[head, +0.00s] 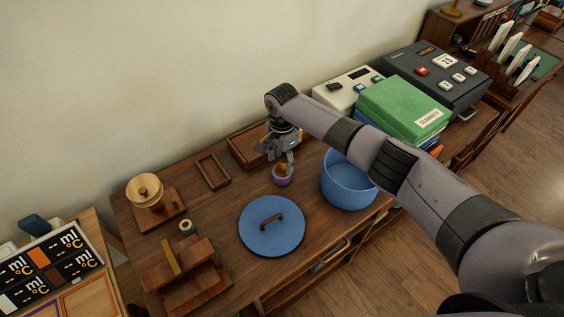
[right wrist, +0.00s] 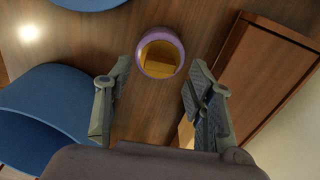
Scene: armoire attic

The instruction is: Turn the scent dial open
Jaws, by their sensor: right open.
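A small round purple piece (head: 283,180) with a golden-brown middle stands on the wooden desk top; it looks like the scent dial, but I cannot be sure. It also shows in the right wrist view as a purple ring (right wrist: 161,74) around a yellow-brown inside. My right gripper (head: 285,160) is just above it in the head view. In the right wrist view my right gripper (right wrist: 151,85) has its two fingers wide apart with nothing between them, and the purple ring lies beyond the tips. My left gripper is in neither view.
A blue pot (head: 348,190) stands close on the right, and its blue lid (head: 271,236) lies in front. A wooden box (head: 243,150) and a small wooden tray (head: 213,171) sit behind. A green binder (head: 400,105) and grey device (head: 470,95) fill the far right.

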